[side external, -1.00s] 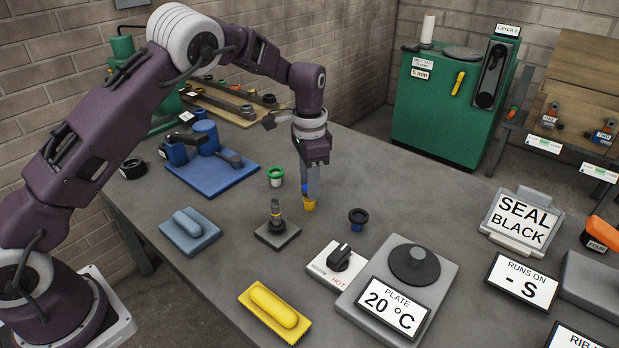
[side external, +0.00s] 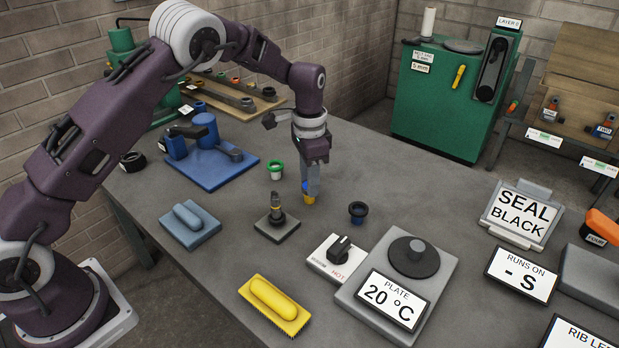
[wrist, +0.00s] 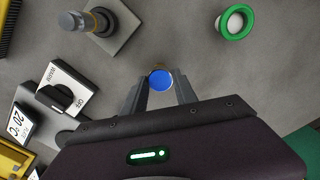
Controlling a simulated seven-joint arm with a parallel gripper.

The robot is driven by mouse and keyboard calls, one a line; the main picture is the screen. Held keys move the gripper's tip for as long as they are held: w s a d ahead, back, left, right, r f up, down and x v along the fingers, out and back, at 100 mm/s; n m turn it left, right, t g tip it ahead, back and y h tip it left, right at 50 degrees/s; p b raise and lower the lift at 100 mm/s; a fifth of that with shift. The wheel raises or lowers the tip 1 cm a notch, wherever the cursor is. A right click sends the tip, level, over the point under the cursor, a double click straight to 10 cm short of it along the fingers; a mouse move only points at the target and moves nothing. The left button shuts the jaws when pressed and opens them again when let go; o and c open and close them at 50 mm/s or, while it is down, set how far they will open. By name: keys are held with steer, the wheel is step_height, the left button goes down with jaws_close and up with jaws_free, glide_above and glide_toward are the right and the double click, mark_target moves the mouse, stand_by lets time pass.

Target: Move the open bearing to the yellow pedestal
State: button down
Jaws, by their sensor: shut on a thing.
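My gripper (side external: 309,190) points straight down over the middle of the table. It is shut on a small round part with a blue face (wrist: 160,79), seen between the fingertips in the wrist view. A small yellow piece (side external: 309,199), which looks like the yellow pedestal, is directly at the fingertips. A sliver of yellow-brown rim shows beyond the blue face in the wrist view. I cannot tell whether the blue-faced part rests on the yellow piece. The fingers hide most of both, and I cannot tell whether the held part is the open bearing.
A green-rimmed cup (side external: 275,170) stands left of my gripper, and a dark-rimmed blue cup (side external: 357,212) stands right. A grey base with a post (side external: 277,222), a HOT switch box (side external: 338,257) and a hotplate (side external: 413,257) are nearer the camera.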

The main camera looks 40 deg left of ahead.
steer(key=shift+f, duration=0.15)
steer(key=c, duration=0.9)
jaws_free()
steer(key=shift+o, duration=0.2)
steer(key=o, duration=0.9)
steer(key=shift+c, duration=0.2)
step_height(320, 180, up, 9)
